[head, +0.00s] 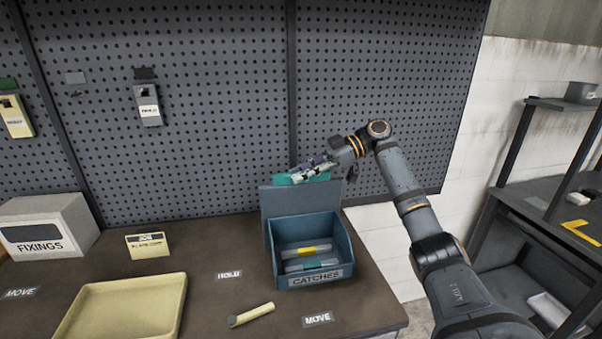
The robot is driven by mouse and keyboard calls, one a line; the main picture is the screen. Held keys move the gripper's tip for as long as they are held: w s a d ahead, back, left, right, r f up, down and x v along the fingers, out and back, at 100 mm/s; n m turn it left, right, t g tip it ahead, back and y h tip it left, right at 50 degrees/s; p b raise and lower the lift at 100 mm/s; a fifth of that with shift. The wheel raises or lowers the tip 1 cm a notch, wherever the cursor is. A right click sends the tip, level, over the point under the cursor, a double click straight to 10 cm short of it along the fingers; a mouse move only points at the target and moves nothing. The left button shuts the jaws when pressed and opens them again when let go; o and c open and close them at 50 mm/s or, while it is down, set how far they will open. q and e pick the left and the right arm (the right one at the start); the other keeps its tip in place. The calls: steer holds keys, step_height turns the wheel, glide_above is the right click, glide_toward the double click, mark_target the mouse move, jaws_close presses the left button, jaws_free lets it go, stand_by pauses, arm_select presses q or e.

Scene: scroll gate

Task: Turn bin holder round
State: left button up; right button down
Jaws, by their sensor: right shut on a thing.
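My right gripper (328,165) is above the back of the blue bin (342,243) labelled CATCHES, in front of the pegboard. It is shut on a teal piece (284,180), mostly hidden by the fingers. I cannot tell which way the piece faces. The bin stands on the bench with a grey-blue upright panel at its back. Inside lie a grey piece with a yellow band (303,250) and another with a teal band (311,264). My left gripper is not in view.
A cream tray (178,297), a small cream stick (251,315) and a FIXINGS box (45,228) are on the bench. A grey holder (148,104) and a yellow one (15,117) hang on the pegboard (215,60).

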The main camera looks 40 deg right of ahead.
steer(key=shift+f, duration=0.15)
steer(key=c, duration=1.3)
jaws_free()
steer(key=v, duration=0.7)
steer(key=shift+s+d+r, duration=0.15)
steer(key=shift+d+r, duration=0.05)
steer(key=shift+r, duration=0.05)
